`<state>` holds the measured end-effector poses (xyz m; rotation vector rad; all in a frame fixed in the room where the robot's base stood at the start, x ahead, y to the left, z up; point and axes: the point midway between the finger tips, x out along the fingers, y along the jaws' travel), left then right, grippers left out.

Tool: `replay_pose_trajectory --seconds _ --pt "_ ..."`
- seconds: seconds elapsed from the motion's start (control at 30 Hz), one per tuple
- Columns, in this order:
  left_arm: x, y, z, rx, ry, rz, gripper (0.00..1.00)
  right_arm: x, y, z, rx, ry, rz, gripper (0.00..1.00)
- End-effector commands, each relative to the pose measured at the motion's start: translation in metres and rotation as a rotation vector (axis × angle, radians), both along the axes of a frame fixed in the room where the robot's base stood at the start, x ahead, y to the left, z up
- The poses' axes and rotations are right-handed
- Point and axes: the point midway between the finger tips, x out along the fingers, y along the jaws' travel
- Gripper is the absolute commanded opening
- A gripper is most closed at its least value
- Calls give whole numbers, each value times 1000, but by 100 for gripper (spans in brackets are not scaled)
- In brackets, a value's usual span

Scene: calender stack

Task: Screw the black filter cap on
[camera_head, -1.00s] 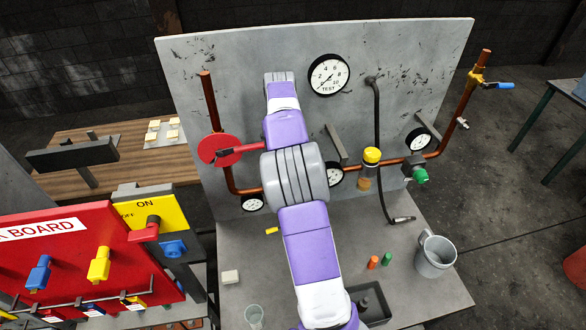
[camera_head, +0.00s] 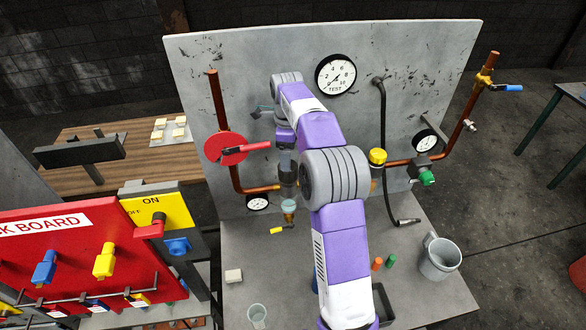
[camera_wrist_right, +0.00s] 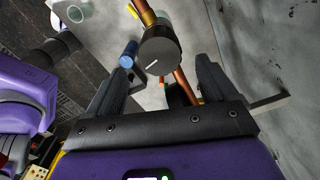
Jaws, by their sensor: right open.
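In the right wrist view the black filter cap (camera_wrist_right: 160,52) is a round black disc with a white line on its top. My right gripper (camera_wrist_right: 164,68) is open, its two fingers on either side of the cap in that view. I cannot tell whether they touch it. In the head view a dark part, seemingly the cap (camera_head: 288,182), shows above a clear filter bowl (camera_head: 289,207) on the copper pipe, left of my right arm. My right gripper (camera_head: 287,160) is just above it, partly hard to make out. How the cap sits on its filter is hidden. My left gripper is not in view.
A yellow-capped filter (camera_head: 377,157) and a gauge (camera_head: 425,140) are to the right. The back panel rises close behind.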

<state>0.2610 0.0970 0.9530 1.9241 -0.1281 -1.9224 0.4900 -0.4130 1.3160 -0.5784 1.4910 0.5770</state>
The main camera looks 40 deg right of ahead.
Motion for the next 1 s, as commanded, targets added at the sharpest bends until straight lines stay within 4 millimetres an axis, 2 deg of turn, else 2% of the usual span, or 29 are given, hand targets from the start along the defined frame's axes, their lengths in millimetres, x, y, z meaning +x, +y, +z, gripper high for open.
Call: replay_pose_trajectory --seconds 0.03,0.1,0.43,0.63,0.97,1.0 --pt "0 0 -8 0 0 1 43 0 0 -12 1 3 -3 85" --pt "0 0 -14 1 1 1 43 0 1 -21 2 3 -4 85" --pt "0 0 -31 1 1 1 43 0 0 -55 2 3 -6 85" --pt "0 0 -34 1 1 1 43 -1 0 -65 2 3 -7 85" --pt "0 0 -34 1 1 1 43 0 0 -66 1 2 -8 85" --pt "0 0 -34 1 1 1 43 0 0 -66 1 2 -8 82"
